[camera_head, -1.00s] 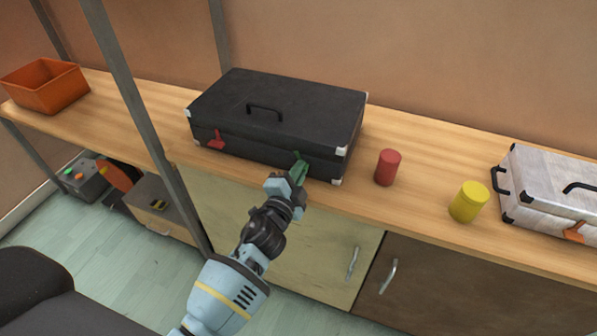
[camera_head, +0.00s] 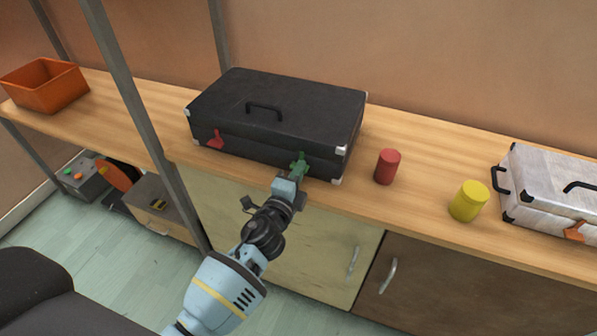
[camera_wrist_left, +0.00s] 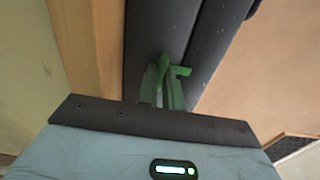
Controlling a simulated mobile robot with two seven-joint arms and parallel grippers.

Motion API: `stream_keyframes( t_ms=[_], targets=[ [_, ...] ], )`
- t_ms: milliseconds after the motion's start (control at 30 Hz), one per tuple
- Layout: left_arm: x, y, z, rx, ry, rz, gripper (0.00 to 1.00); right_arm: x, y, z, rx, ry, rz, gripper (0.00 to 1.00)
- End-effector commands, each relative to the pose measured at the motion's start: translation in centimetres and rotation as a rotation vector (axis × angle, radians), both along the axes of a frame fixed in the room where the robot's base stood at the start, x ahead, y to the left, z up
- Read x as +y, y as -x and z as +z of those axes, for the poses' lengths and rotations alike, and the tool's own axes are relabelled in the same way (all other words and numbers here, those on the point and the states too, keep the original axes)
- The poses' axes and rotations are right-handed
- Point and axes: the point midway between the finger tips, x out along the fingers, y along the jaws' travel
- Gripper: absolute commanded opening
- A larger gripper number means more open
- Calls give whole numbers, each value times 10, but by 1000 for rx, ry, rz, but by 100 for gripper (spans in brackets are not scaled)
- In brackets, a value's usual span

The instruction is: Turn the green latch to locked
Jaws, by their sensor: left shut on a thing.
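A closed black case (camera_head: 290,112) with metal corners lies on the wooden shelf. The green latch (camera_head: 300,158) is on its front face towards the right. My left gripper (camera_head: 297,167) is at the latch, its green fingers shut on it. In the left wrist view the green latch (camera_wrist_left: 181,71) shows between and beyond the gripper's green fingers (camera_wrist_left: 163,92), against the dark case. The latch and the fingers are similar in colour, so the latch's exact angle is hard to tell. My right gripper is in neither view.
A red latch (camera_head: 215,140) is at the left of the case's front. A red cylinder (camera_head: 387,166), a yellow cylinder (camera_head: 468,201) and a silver case (camera_head: 548,190) stand to the right. An orange bin (camera_head: 45,86) is far left. A grey post (camera_head: 140,110) rises left of the case.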

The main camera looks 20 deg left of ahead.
Motion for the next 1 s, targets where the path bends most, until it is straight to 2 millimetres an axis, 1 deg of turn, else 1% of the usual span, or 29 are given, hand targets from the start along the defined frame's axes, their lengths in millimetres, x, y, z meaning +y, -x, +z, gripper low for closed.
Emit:
stream_keyframes(
  t_ms=[233, 267, 400, 667, 767, 867, 1000],
  targets=[
    [1, 0, 0, 1, -5, 1, 0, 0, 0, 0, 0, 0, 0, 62],
    [1, 0, 0, 1, -5, 1, 10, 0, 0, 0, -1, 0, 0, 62],
    [1, 0, 0, 0, -4, 1, 28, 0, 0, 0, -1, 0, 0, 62],
    [0, 0, 0, 0, -2, 0, 29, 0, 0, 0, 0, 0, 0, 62],
    [0, 4, 0, 1, -2, 0, 29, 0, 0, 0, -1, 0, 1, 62],
    [1, 13, -1, 1, -2, 0, 29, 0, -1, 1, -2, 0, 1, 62],
    [2, 35, -1, 2, -3, 1, 29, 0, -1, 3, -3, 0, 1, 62]
  ],
)
